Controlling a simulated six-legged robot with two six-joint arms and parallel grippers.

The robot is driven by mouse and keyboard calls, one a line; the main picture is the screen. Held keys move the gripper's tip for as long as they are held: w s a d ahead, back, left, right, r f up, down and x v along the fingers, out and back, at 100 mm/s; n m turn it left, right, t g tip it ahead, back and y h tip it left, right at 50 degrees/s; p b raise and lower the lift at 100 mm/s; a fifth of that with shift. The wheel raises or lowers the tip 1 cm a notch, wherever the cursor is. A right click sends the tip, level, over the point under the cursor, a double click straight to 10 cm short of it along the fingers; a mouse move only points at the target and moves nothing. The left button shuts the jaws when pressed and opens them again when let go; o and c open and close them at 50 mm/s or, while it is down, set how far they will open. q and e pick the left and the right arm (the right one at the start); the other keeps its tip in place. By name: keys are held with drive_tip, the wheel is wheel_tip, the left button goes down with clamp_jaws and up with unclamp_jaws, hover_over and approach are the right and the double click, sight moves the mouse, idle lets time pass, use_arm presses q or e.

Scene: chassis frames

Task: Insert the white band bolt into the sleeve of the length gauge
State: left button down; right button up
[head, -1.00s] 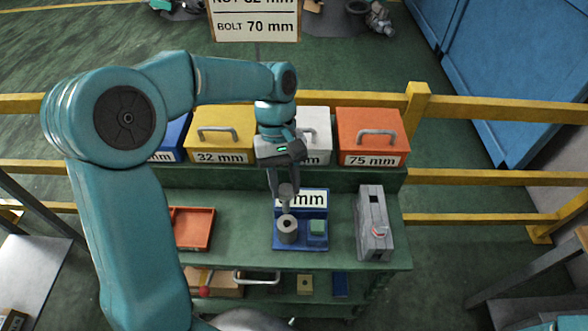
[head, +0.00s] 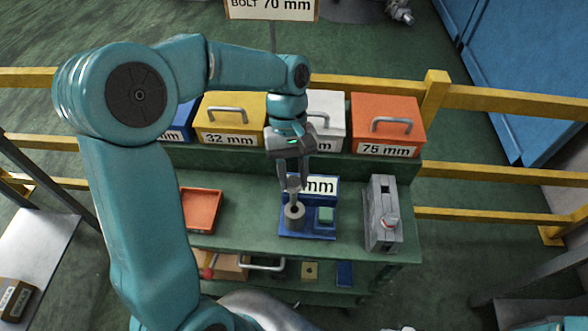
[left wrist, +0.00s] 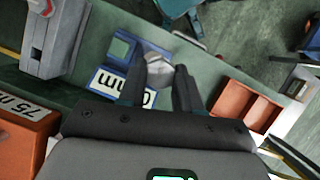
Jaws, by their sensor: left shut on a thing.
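My left gripper (head: 292,178) is shut on a grey bolt (head: 294,193), held upright with its shank down. In the left wrist view the bolt's hexagonal head (left wrist: 158,70) shows between the fingers. The white band cannot be made out. The length gauge has a blue base (head: 308,233), a sign ending in "mm" (head: 319,187), a grey round sleeve (head: 294,217) and a green block (head: 326,215). The bolt's lower end is right at the sleeve's top; I cannot tell whether it has entered the hole. My right gripper is not in view.
On the green bench, an orange tray (head: 201,210) lies left of the gauge and a grey device with a red knob (head: 383,215) stands right. Yellow "32 mm" (head: 232,120), white (head: 326,122) and orange "75 mm" (head: 386,126) boxes line the back. A yellow railing (head: 480,95) runs behind.

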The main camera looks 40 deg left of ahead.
use_arm(q)
drive_tip(key=f, duration=0.1)
drive_tip(key=w+f+b, duration=0.1)
drive_tip(key=shift+a+f, duration=0.1)
drive_tip(key=shift+f, duration=0.2)
drive_tip(key=shift+s+f, duration=0.1)
drive_tip(key=shift+f, duration=0.1)
drive_tip(key=shift+s, duration=0.35)
drive_tip(key=shift+w, duration=0.35)
drive_tip(key=shift+s+r, duration=0.1)
drive_tip(key=shift+s, duration=0.2)
drive_tip(key=shift+w, duration=0.25)
drive_tip(key=shift+s, duration=0.2)
drive_tip(key=shift+w, duration=0.1)
